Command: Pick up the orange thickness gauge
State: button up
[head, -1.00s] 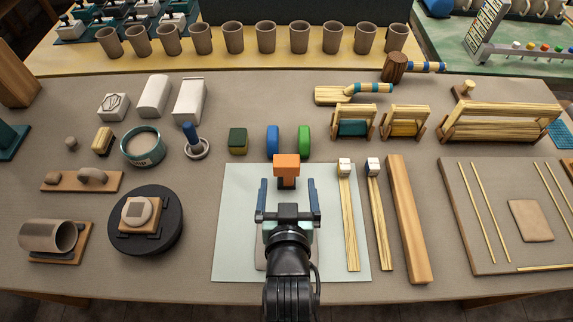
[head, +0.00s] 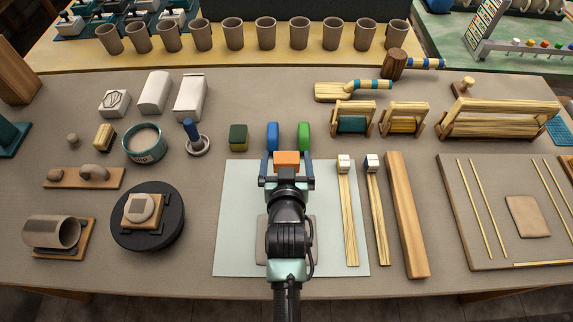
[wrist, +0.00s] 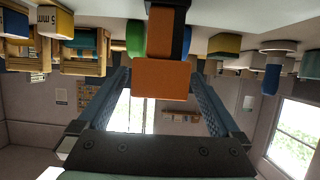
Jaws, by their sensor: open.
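The orange thickness gauge (head: 286,159) is a blocky orange piece at the back edge of the pale mat. In the wrist view, the orange gauge (wrist: 162,80) is large and central, with a narrower part beyond its broad near face. My gripper (head: 287,156) is open, with one blue finger on each side of the gauge. In the wrist view, the fingers of my gripper (wrist: 160,74) also flank the gauge, with gaps visible. The gauge's lower part is hidden in the head view by my gripper.
A blue piece (head: 272,137) and a green piece (head: 304,137) stand just behind my fingertips. A dark green block (head: 238,138) is to their left. Two wooden strips with white ends (head: 347,220) (head: 377,220) lie to the right. The pale mat (head: 232,240) lies beneath my arm.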

jog(key=c, duration=1.4)
jog(key=shift+r, duration=0.1)
